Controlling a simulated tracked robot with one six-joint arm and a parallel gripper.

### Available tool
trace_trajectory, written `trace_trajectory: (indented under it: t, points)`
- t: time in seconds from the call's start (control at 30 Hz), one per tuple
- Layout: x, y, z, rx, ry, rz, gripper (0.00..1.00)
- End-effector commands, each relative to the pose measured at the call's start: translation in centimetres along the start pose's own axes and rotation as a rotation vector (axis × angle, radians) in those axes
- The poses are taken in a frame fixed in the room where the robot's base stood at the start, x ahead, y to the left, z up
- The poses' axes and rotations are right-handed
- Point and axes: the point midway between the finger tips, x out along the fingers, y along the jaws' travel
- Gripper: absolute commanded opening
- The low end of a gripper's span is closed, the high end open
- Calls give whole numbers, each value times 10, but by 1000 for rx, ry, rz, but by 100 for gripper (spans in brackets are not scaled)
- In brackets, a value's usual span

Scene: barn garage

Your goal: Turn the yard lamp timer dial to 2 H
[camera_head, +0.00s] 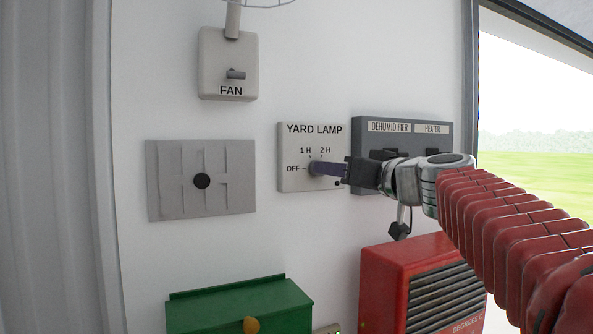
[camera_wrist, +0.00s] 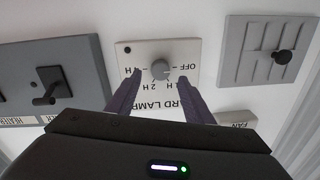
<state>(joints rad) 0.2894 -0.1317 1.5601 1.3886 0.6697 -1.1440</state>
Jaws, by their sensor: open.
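The yard lamp timer (camera_head: 296,185) is a pale plate on the white wall, marked OFF, 1 H and 2 H in the head view. Its dial is mostly hidden there behind my gripper (camera_head: 316,168). In the wrist view the timer plate (camera_wrist: 137,55) appears upside down, with the round grey dial (camera_wrist: 160,70) near its middle and a further 4 H mark at the left. My gripper (camera_wrist: 158,78) is open, its purple fingers on either side of the dial with gaps visible. I cannot tell clearly which mark the dial points to.
A dark dehumidifier and heater switch panel (camera_head: 402,125) is close on the right, behind my gripper. A grey slotted plate with a black knob (camera_head: 202,180) is left, below a fan switch (camera_head: 228,80). A green box (camera_head: 240,308) and red heater (camera_head: 385,280) are below.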

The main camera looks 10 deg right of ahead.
Motion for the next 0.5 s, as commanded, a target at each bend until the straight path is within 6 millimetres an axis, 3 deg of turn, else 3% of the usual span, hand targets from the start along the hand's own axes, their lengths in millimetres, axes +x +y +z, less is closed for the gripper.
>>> trace_trajectory:
  t: [0.23, 0.5]
  points:
    - [32, 0, 0, 2, -1, -1, 47]
    - [43, 0, 0, 1, 0, 0, 47]
